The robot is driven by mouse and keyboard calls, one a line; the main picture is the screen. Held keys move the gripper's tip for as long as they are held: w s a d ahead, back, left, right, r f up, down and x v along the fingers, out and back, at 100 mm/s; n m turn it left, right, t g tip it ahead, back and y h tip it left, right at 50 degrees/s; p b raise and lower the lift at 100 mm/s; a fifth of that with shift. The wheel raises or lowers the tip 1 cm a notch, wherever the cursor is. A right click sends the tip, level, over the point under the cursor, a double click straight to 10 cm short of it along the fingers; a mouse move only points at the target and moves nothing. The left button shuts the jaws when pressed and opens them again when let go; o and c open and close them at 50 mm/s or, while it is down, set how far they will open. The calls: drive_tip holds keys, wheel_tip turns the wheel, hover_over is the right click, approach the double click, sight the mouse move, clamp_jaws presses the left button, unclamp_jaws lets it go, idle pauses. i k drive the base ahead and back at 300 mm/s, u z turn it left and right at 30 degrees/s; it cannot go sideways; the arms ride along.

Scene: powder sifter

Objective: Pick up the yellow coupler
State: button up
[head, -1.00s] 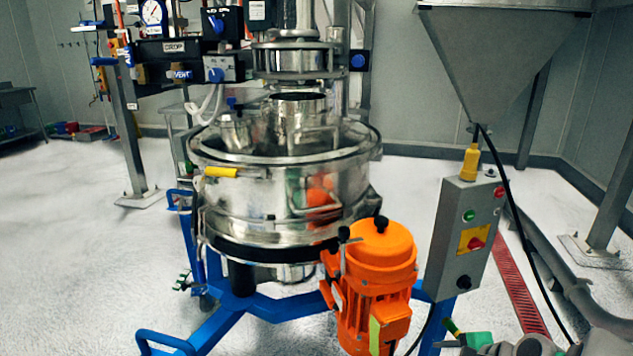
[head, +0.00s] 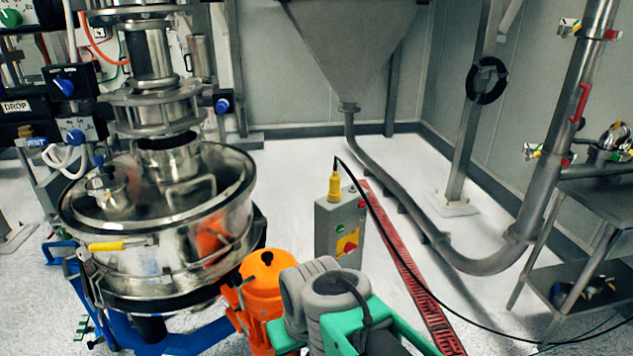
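The yellow coupler (head: 334,186) stands upright on top of a grey control box (head: 340,228) right of the sifter. A black cable leaves its top and runs down to the right. Grey and green parts of my own arm show at the bottom middle, in front of and below the box. No gripper fingers can be made out, and nothing is touching the coupler.
The steel sifter (head: 160,215) with a yellow handle (head: 106,246) stands at left on a blue frame (head: 190,343). An orange motor (head: 262,283) is beside it. A steel hopper (head: 352,45) and a pipe (head: 480,260) stand behind. A shelf stand (head: 590,200) is at right.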

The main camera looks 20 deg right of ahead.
sight(334, 193)
drive_tip(key=z, duration=2)
drive_tip(key=i, duration=0.65)
drive_tip(key=u, duration=1.45)
